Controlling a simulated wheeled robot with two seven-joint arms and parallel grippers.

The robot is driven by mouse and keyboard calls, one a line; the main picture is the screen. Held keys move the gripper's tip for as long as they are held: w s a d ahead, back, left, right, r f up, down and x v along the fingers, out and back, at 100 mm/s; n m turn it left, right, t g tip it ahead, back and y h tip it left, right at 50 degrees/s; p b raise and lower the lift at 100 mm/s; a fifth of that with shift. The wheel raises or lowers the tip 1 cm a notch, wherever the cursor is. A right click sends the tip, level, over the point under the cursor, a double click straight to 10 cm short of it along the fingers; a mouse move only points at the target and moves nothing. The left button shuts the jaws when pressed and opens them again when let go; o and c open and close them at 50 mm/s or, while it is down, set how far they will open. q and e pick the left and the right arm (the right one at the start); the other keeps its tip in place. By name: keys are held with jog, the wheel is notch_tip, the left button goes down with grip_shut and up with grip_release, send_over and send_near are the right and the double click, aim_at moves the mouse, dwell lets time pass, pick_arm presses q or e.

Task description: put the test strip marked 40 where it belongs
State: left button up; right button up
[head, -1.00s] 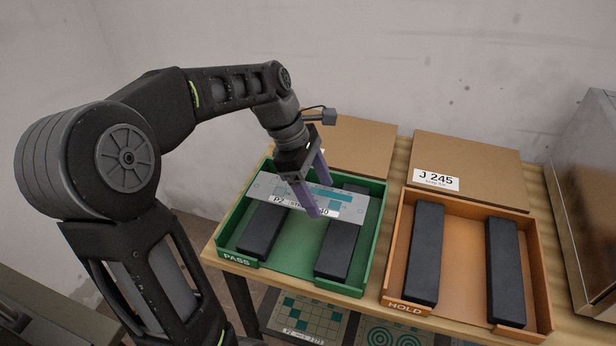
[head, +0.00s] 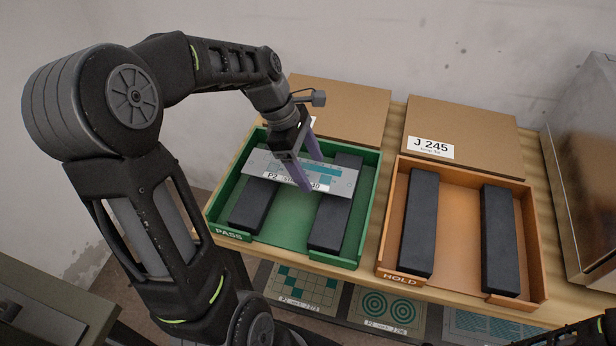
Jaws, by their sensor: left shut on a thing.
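The test strip (head: 262,167) is a grey metal plate with teal markings and a white label that reads P2 and ends in 40. My left gripper (head: 306,184) has purple fingers and is shut on the strip near its middle. The strip is over the green PASS tray (head: 284,233), across its two black bars (head: 333,215). I cannot tell whether it touches the bars. The orange HOLD tray (head: 457,235) stands to the right with two black bars and no plate on them. My right gripper is not in view; only part of my right arm shows at the bottom right.
Two brown boxes stand behind the trays; the right one (head: 464,127) is labelled J 245. A grey metal cabinet (head: 590,180) is at the right edge. Several patterned plates, one with teal rings (head: 388,307), lie on a shelf below the table.

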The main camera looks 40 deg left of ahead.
pick_arm(q)
jog(key=shift+f, duration=0.25)
jog(key=shift+f, duration=1.85)
jog(key=shift+f, duration=0.1)
jog(key=o, duration=1.3)
jog(key=v, duration=1.2)
